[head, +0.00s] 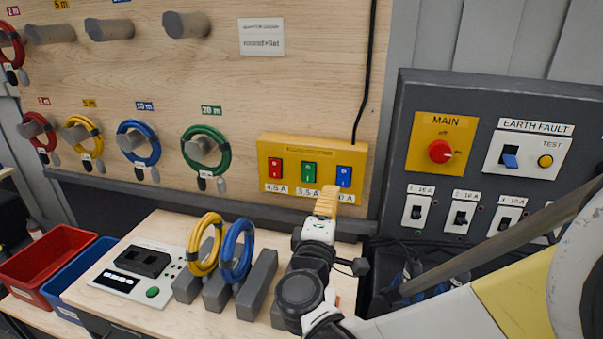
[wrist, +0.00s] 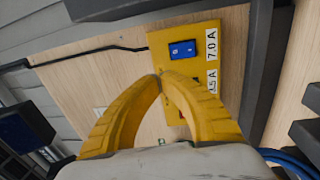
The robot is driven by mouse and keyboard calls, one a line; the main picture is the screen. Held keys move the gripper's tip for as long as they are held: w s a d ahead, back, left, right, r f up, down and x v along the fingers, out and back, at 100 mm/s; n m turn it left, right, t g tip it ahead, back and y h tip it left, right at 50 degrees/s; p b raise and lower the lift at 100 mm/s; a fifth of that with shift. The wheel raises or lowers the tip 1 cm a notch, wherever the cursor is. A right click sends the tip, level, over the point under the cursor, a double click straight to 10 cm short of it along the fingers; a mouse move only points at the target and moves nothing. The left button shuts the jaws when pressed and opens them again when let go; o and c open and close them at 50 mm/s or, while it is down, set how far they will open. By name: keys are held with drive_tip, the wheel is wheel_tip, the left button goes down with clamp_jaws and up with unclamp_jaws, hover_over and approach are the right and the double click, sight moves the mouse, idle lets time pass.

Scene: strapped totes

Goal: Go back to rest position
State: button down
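My gripper (head: 328,192) is in front of the lower right of a yellow switch box (head: 298,146) on the wooden board. Its yellow fingers meet at the tips in the wrist view (wrist: 159,77), with nothing visible between them. The box has a red rocker switch (head: 274,168), a green one (head: 308,173) and a blue one (head: 344,176). The blue switch (wrist: 182,49) shows uncovered beside the fingertips in the wrist view. I cannot tell whether the tips touch the box.
Coiled cables hang on pegs, such as the green coil (head: 205,149). A yellow coil (head: 205,245) and a blue coil (head: 237,252) stand in grey holders on the bench (head: 190,225). A dark breaker panel (head: 485,160) is at the right. A red bin (head: 45,265) is at the left.

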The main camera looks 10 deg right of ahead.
drive_tip(key=s+d+f+m+g, duration=0.6)
drive_tip(key=s+d+m, duration=0.1)
drive_tip(key=d, duration=0.3)
drive_tip(key=s+a+f+m+g+y, duration=0.2)
drive_tip(key=s+a+m+y, duration=0.1)
drive_tip(key=s, duration=0.3)
drive_tip(key=s+a+f+m+g+y, duration=0.2)
drive_tip(key=s+a+f+m+y, duration=0.1)
drive_tip(key=s, duration=0.4)
drive_tip(key=shift+g+y, duration=0.3)
drive_tip(key=shift+y, duration=0.5)
drive_tip(key=shift+s, duration=0.15)
